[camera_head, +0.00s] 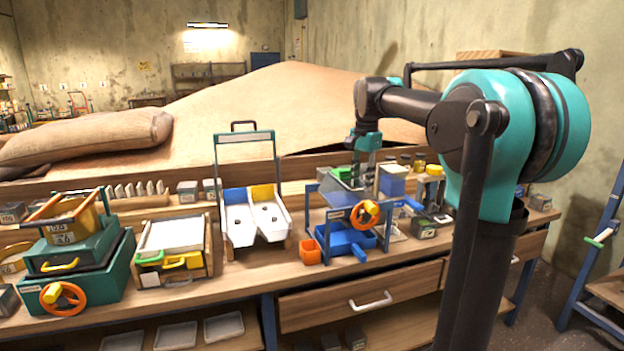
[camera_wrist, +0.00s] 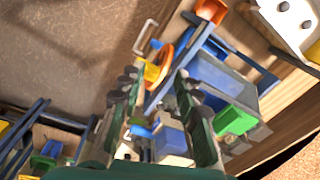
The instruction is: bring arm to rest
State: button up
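My arm (camera_head: 535,130) reaches over the bench from the right in the head view, bent downward at the wrist. My gripper (camera_head: 362,172) hangs above the blue-framed device with the orange wheel. In the wrist view my gripper (camera_wrist: 157,85) has its two dark green fingers apart, with a gap between them and nothing held. The blue-framed device (camera_head: 318,205) stands below and left of the fingers in the head view. Whether the fingers touch anything is not clear.
The wooden bench (camera_head: 240,281) is crowded. A white two-channel unit (camera_head: 254,219), an orange bin (camera_head: 310,251), a blue tray (camera_head: 345,237) and a green stacked box (camera_head: 75,262) stand on it. Small blocks lie right of my gripper. Free air lies above the bench.

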jog(key=s+d+f+n+t, duration=0.1)
jog(key=s+f+n, duration=0.4)
jog(key=s+f, duration=0.8)
jog(key=s+d+f+n+t, duration=0.2)
jog(key=s+f+n, duration=0.3)
jog(key=s+f, duration=0.8)
notch_tip(320, 180, down, 5)
jog(key=shift+s+d+r+n, duration=0.2)
jog(key=shift+s+d+n, duration=0.15)
jog(key=shift+d, duration=0.4)
